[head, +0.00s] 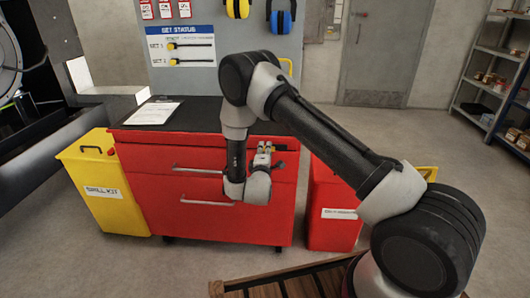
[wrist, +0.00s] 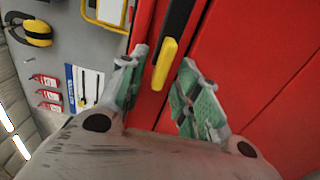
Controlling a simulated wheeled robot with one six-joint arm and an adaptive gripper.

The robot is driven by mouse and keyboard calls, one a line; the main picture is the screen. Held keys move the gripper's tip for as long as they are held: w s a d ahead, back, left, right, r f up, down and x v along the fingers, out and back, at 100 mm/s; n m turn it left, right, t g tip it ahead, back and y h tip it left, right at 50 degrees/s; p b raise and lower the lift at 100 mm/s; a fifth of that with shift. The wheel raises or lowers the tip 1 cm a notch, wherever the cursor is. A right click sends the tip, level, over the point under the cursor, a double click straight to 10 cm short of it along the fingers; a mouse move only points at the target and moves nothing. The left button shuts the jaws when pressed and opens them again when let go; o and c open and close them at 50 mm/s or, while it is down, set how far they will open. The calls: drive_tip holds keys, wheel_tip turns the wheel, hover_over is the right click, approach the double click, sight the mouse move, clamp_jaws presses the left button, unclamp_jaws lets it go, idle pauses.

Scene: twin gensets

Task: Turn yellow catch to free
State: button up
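The yellow catch (wrist: 165,62) is a small elongated tab on the red cabinet (wrist: 250,50), beside a dark strip, in the wrist view. My gripper (wrist: 163,64) is open, with one green-padded finger on each side of the catch. Gaps show between the catch and both fingers, and I see no contact. In the head view my gripper (head: 264,150) is at the upper right front of the red cabinet (head: 200,215). A bit of yellow shows beside the fingers there, partly hidden by them.
A yellow drill kit bin (head: 100,200) stands left of the cabinet and a red bin (head: 333,230) stands right. A paper (head: 152,113) lies on the dark top. A wooden slatted thing (head: 300,285) is in front. Floor is free at right, before the shelf (head: 495,80).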

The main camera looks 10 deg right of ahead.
drive_tip(key=v, duration=1.2)
